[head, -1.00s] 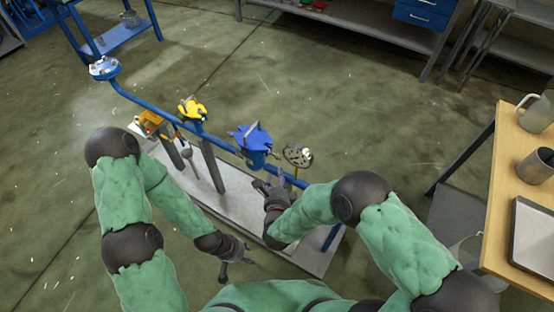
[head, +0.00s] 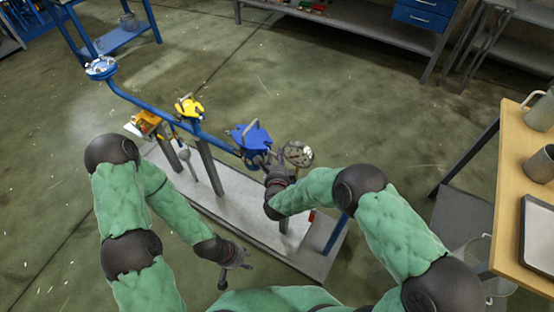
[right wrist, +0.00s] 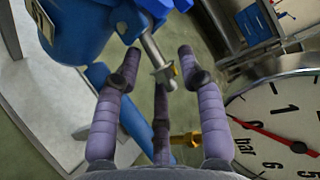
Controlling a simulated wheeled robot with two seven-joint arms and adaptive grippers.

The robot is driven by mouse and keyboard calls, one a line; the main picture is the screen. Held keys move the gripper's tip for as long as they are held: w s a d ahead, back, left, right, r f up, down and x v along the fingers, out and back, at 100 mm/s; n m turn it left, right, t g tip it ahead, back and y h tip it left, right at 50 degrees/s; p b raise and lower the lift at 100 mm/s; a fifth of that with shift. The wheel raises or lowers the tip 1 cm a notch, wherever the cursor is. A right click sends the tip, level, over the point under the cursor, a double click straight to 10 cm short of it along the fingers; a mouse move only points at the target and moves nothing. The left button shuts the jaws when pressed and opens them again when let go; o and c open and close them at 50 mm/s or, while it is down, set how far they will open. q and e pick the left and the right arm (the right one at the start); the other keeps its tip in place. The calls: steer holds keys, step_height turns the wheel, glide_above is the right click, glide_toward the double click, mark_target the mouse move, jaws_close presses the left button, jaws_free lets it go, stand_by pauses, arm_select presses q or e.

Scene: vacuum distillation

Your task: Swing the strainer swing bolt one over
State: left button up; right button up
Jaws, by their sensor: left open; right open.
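The blue strainer (head: 250,138) sits on the blue pipe, left of a round pressure gauge (head: 298,153). In the right wrist view the blue strainer body (right wrist: 80,25) fills the upper left. A metallic swing bolt (right wrist: 158,60) with a nut hangs from its blue lug. My right gripper (head: 279,168) is beside the strainer; in the right wrist view its open fingers (right wrist: 155,68) stand on either side of the swing bolt. I cannot tell whether a finger touches it. My left gripper (head: 240,257) is open and empty, low in front of the skid.
The gauge face (right wrist: 285,125) is close to the right finger, with a brass fitting (right wrist: 187,138) below. A yellow valve (head: 189,108) stands farther left on the pipe (head: 140,103). A wooden table (head: 510,200) with vessels is at the right.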

jaws_close()
steer(key=shift+s+p, duration=0.1)
steer(key=shift+p, duration=0.2)
stand_by(0.3)
steer(key=shift+a+r+n+g+h+p, duration=0.15)
steer(key=shift+r+n+g+h+p, duration=0.7)
steer(key=shift+p, duration=1.35)
steer(key=shift+a+r+n+g+h+p, duration=0.1)
steer(key=shift+r+n+g+h+p, duration=0.75)
steer(key=shift+p, duration=1.35)
steer(key=shift+f+n+y, duration=0.3)
steer(key=shift+f+n, duration=0.05)
steer(key=shift+n, duration=0.05)
